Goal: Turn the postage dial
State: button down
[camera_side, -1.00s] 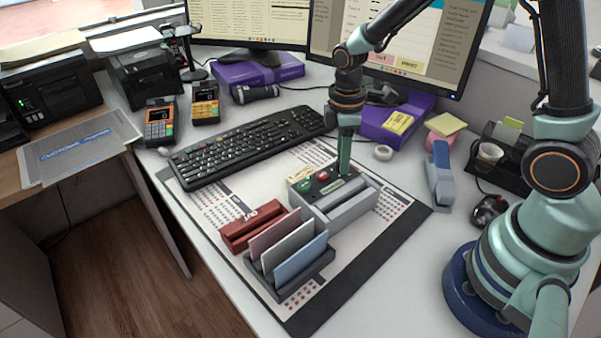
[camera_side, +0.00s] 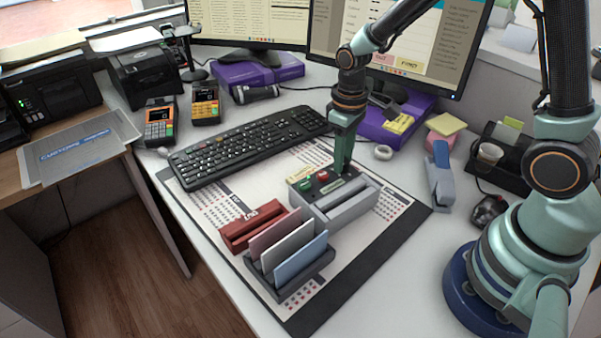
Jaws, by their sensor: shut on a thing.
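The grey postage machine (camera_side: 346,208) sits on the desk mat, with a green button (camera_side: 306,187), a red button (camera_side: 323,176) and a small pale label strip on its top. My gripper (camera_side: 342,169) points straight down at the back right of the machine's top, behind the buttons. It is shut on the postage dial there. The jaws cover the dial, so its face and pointer setting cannot be read.
A dark rack with envelopes (camera_side: 288,250) and a red stamp holder (camera_side: 252,226) stand close in front of the machine. The black keyboard (camera_side: 245,147) lies behind left, a tape roll (camera_side: 383,152) and a blue-grey stapler (camera_side: 440,183) to the right. The mat's front right is clear.

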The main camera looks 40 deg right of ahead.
jog(key=m, duration=0.4)
jog(key=shift+w, duration=0.15)
jog(key=shift+d+m, duration=0.1)
jog(key=shift+m, duration=0.2)
dwell(0.3)
jog(key=c, duration=0.5)
grip_release()
jog(key=shift+c, duration=0.2)
jog(key=shift+r, duration=0.1)
notch_tip(320, 180, up, 12)
jog(key=shift+s+r, duration=0.1)
jog(key=shift+s, duration=0.1)
